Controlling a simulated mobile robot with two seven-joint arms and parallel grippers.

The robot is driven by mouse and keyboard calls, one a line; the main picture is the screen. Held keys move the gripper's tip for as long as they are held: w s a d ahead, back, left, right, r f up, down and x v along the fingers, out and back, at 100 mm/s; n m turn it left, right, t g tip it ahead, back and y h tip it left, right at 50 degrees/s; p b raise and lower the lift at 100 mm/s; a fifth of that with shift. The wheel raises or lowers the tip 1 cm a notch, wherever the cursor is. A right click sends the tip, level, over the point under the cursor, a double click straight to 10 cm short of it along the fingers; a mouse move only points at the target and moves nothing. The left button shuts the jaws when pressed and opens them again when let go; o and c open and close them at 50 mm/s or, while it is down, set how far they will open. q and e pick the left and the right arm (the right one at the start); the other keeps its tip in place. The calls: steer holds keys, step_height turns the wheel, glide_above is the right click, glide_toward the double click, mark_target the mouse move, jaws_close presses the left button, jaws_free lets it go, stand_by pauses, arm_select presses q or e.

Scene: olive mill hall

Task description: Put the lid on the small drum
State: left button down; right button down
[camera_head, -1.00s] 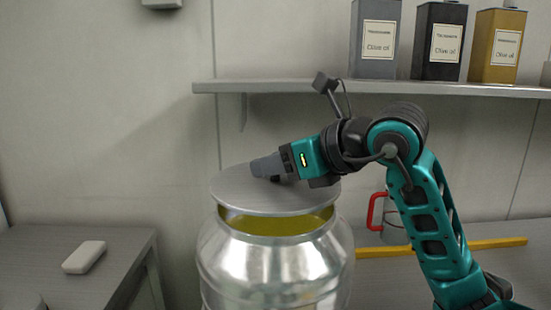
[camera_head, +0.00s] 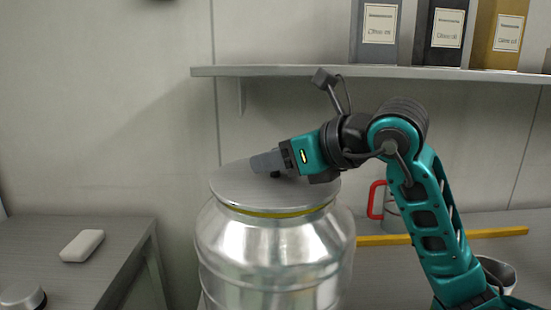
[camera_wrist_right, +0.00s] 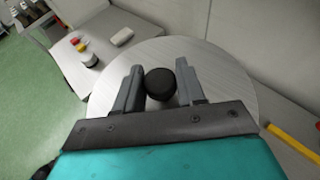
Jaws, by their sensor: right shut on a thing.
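The grey round lid (camera_head: 240,188) sits over the mouth of the shiny metal drum (camera_head: 270,255). A thin yellow-green strip shows between the lid's front edge and the drum's neck, so I cannot tell whether it is fully seated. My right gripper (camera_head: 268,162) is at the top of the lid, shut on its dark knob. In the right wrist view the black knob (camera_wrist_right: 160,84) is between the two grey fingers, with the lid's disc (camera_wrist_right: 225,80) spread around it. My left gripper is not in view.
A shelf (camera_head: 300,71) with several oil tins runs along the wall. A side table (camera_head: 110,235) at left holds a white block (camera_head: 82,245). A red-handled jug (camera_head: 392,212) and a yellow bar (camera_head: 470,234) are on the right-hand surface.

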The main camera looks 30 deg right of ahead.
mark_target(302, 184)
stand_by(0.8)
steer(key=shift+f+b, duration=0.6)
steer(key=shift+b, duration=0.1)
steer(key=c, duration=0.9)
jaws_free()
steer(key=shift+c, duration=0.2)
steer(key=shift+s, duration=0.15)
steer(key=shift+v, duration=5.4)
steer(key=shift+r, duration=0.1)
